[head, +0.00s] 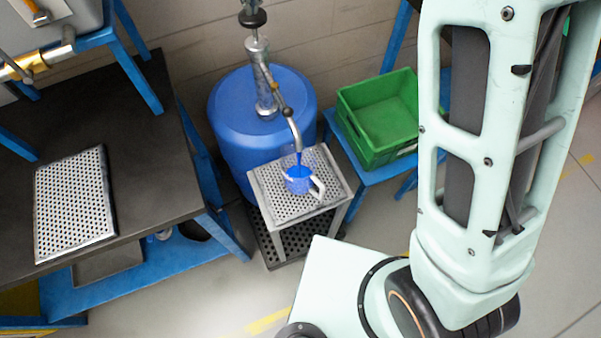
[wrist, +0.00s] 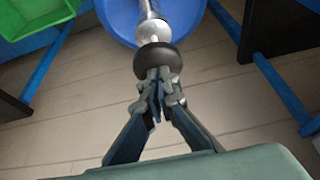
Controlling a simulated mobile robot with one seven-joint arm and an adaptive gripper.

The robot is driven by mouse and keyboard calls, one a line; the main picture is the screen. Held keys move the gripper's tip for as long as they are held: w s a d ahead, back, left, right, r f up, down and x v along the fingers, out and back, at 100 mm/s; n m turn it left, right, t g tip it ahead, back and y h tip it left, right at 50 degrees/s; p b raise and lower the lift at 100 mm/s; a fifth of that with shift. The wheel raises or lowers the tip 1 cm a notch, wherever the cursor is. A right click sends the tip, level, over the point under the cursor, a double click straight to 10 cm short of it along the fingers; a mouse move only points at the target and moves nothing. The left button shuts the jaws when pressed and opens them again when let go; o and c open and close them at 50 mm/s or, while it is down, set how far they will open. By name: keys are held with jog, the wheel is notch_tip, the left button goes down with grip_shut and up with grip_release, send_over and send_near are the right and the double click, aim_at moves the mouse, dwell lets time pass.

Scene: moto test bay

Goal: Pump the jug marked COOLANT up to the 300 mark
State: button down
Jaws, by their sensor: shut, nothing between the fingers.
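A clear jug (head: 298,184) with a pale handle stands on a perforated metal stand (head: 262,190) under the pump spout (head: 292,130). It holds blue liquid, and a thin blue streak shows between spout and jug. Its marking and scale are too small to read. The hand pump (head: 262,85) rises from a blue drum (head: 225,120). Its black knob (wrist: 157,57) is at the top, and shows in the head view too (head: 252,18). My gripper (wrist: 158,82) is shut and empty, with its fingertips at the knob, close to or touching it; I cannot tell which.
A green crate (head: 372,145) sits on a blue stand right of the drum. A dark bench (head: 150,130) with a perforated plate (head: 75,205) is at the left. A metal tank with a brass tap (head: 25,68) stands above it. The floor in front is clear.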

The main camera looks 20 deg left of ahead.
aim_at(253, 16)
jog(key=shift+f+b, duration=0.95)
jog(key=shift+f, duration=0.6)
jog(key=shift+d+f+b, duration=0.1)
jog(key=shift+f+b, duration=0.3)
jog(key=shift+f, duration=0.2)
jog(key=shift+r, duration=0.1)
jog(key=shift+r+p, duration=2.75)
jog(key=shift+r, duration=1.1)
jog(key=shift+f, duration=0.15)
jog(key=shift+f+b, duration=2.35)
jog(key=shift+f, duration=0.85)
jog(key=shift+f+b, duration=0.3)
jog(key=shift+f, duration=0.15)
jog(key=shift+r+p, duration=2.65)
jog(key=shift+r, duration=1.15)
